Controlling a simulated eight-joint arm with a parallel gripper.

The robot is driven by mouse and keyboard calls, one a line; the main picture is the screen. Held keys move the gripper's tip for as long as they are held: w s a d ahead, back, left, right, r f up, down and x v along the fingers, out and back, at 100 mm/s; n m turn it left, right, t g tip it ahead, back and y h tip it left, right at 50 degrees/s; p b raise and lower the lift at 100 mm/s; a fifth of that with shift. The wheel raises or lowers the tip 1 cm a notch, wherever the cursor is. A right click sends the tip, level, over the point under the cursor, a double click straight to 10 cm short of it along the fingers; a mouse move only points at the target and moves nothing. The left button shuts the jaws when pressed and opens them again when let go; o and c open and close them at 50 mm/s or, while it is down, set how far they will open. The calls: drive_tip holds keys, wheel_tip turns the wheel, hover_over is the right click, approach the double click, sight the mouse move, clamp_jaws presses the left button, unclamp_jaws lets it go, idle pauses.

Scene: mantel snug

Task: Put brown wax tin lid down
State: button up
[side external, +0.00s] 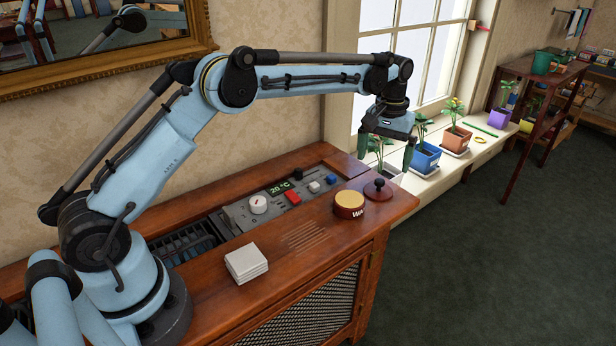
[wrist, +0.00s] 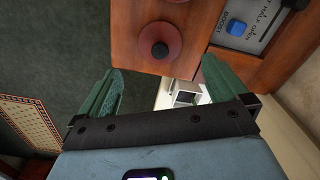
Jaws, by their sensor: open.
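The brown wax tin lid (side external: 377,193), a flat reddish-brown disc with a dark knob, lies knob up on the wooden cabinet top near its right end. It also shows in the wrist view (wrist: 175,34), at the top, beyond my fingertips. The wax tin (side external: 349,205), round and yellow with a dark red band and partly legible lettering, stands just left of the lid, apart from it.
The cabinet (side external: 290,240) carries a control panel (side external: 275,200) with a dial and coloured buttons, and white stacked squares (side external: 246,262). Potted plants, including a blue pot (side external: 425,158), line the windowsill close to my gripper. The cabinet's right edge drops to the floor.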

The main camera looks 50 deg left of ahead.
sight(380, 180)
drive_tip(key=s+r+m+t, duration=0.2)
drive_tip(key=s+r+t, duration=0.1)
drive_tip(key=s+r, duration=0.9)
drive_tip(key=s+f+m+t, duration=0.1)
drive_tip(key=s+f+t, duration=0.1)
drive_tip(key=s, duration=0.5)
drive_tip(key=s+f+m+t, duration=0.1)
drive_tip(key=s+f+t, duration=0.1)
drive_tip(key=s+f, duration=0.2)
drive_tip(key=s, duration=0.3)
drive_tip(key=shift+s+m, duration=0.3)
